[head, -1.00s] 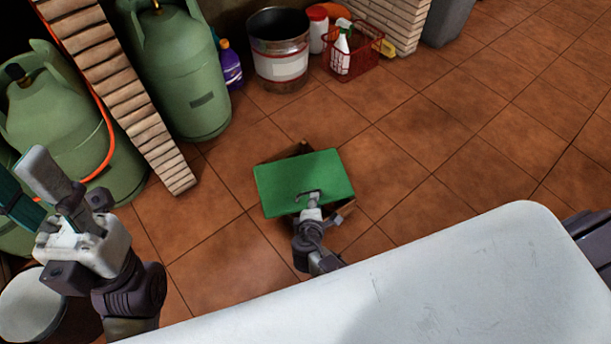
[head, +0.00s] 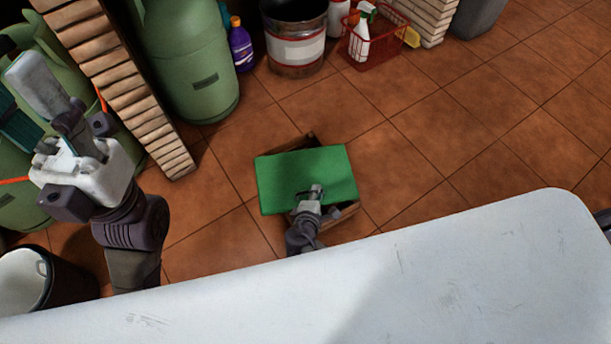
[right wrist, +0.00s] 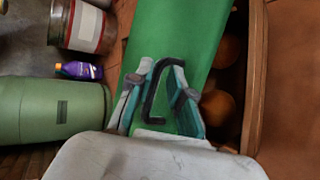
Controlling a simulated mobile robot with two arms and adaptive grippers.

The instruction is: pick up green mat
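The green mat (head: 290,170) is a flat rectangular board with a dark bent handle (right wrist: 154,88) on its face. It lies over or just above a wooden crate (head: 310,141), covering most of it. My right gripper (head: 314,190) is at the mat's near part. In the right wrist view its teal-padded fingers (right wrist: 159,98) stand apart on either side of the handle, with gaps showing. My left gripper (head: 30,108) is raised at the left, fingers apart and empty, far from the mat.
Round orange-brown things (right wrist: 222,105) sit in the crate. A white tabletop (head: 420,270) fills the front. Green gas cylinders (head: 190,60), a brick pillar (head: 120,85), a metal bucket (head: 296,45), a purple bottle (head: 240,47) and a red basket (head: 375,48) stand around. Tiled floor at right is clear.

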